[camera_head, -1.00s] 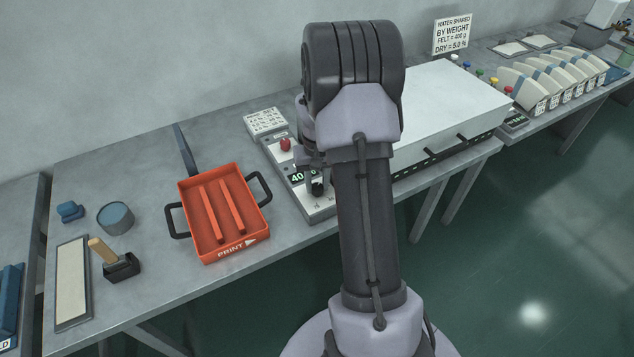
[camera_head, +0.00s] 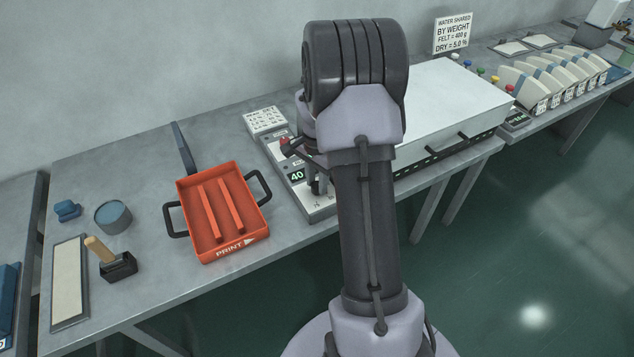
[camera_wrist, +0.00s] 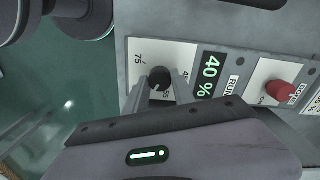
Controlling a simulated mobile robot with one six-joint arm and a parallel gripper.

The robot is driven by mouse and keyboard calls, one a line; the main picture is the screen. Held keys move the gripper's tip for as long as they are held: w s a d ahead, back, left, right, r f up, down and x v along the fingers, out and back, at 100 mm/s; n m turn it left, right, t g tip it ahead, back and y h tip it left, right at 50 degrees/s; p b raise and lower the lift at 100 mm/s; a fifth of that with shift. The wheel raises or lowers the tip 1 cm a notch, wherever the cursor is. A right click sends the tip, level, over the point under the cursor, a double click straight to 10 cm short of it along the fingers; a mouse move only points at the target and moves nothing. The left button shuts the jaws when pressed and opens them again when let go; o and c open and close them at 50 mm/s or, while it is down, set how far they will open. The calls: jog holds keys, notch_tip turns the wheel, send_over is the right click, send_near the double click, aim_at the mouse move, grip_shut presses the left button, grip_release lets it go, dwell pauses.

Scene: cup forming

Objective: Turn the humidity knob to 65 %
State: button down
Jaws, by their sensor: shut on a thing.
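The humidity knob (camera_wrist: 159,76) is a black round knob on a white dial plate with printed numbers, 75 at its upper left. My gripper (camera_wrist: 161,84) has one finger on each side of the knob and is shut on it. The green display (camera_wrist: 210,75) beside it reads 40 %. The same display (camera_head: 297,175) shows 40 in the head view, on the grey control panel (camera_head: 318,206). The knob is mostly hidden by my gripper in the head view.
A red button (camera_wrist: 280,91) sits on the panel beyond the display. A red tray (camera_head: 232,247) with black handles stands left of the panel. The large white-topped machine (camera_head: 450,95) lies to the right, partly behind my arm. A printed card (camera_head: 266,120) lies behind the panel.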

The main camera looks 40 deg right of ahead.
aim_at(317, 184)
jog(key=shift+m+b, duration=0.5)
jog(key=shift+m, duration=1.7)
jog(key=c, duration=1.1)
grip_release()
jog(key=shift+o, duration=0.2)
notch_tip(317, 184, up, 18)
jog(key=p, duration=0.6)
jog(key=shift+f, duration=0.25)
